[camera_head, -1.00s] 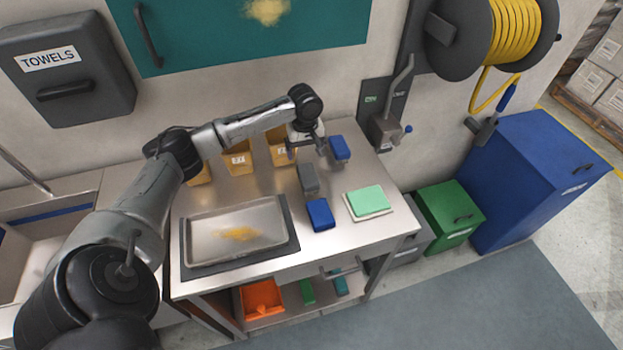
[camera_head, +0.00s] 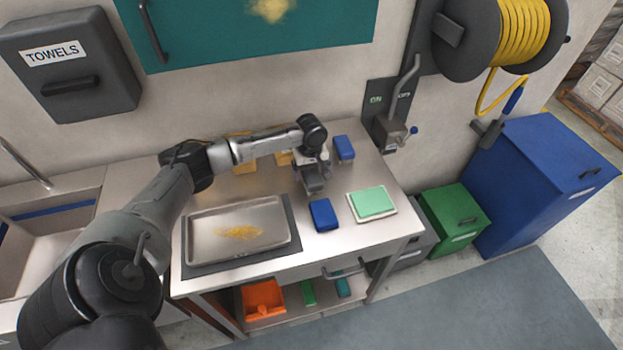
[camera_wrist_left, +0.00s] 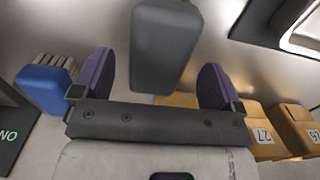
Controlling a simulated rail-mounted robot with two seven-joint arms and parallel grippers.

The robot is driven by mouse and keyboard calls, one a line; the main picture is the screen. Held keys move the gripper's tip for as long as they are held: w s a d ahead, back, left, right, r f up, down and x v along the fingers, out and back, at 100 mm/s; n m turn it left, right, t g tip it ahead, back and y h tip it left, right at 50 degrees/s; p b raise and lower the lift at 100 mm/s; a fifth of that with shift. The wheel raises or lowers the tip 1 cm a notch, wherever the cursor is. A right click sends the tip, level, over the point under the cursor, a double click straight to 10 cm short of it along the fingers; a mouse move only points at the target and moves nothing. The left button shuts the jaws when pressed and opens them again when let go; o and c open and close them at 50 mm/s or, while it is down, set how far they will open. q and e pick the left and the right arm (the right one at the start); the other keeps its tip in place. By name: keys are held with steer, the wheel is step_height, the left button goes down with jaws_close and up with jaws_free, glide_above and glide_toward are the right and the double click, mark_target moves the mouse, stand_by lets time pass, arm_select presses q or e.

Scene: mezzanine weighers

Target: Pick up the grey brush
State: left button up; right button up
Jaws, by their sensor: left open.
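The grey brush (camera_head: 313,185) lies on the steel worktop, behind a blue block. My left gripper (camera_head: 312,168) is at the brush in the head view and hides part of it. In the left wrist view the grey brush (camera_wrist_left: 163,50) shows as a smooth grey block between and beyond the two purple-padded fingers. The left gripper (camera_wrist_left: 158,68) is open, with a visible gap on each side of the brush. My right gripper is in neither current view.
A blue brush (camera_head: 343,148) lies behind and right of the grey one, and the blue block (camera_head: 323,215) in front. A green pad (camera_head: 373,201) lies to the right. A metal tray (camera_head: 190,243) with yellow powder is left. Yellow bins (camera_head: 243,160) stand behind the arm.

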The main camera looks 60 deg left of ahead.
mark_target(312, 173)
arm_select(q)
step_height(312, 173, down, 4)
steer(key=shift+f, duration=0.1)
steer(key=shift+w, duration=0.1)
steer(key=shift+c, duration=0.4)
steer(key=c, duration=1.1)
steer(key=shift+o, duration=0.2)
steer(key=shift+r, duration=0.2)
steer(key=shift+r, duration=0.65)
steer(key=r, duration=0.1)
steer(key=d+r, duration=0.1)
steer(key=r, duration=0.1)
steer(key=shift+r, duration=0.2)
steer(key=d+r+p, duration=0.1)
steer(key=d+r, duration=0.5)
steer(key=d, duration=0.4)
steer(key=shift+w+d+p, duration=0.35)
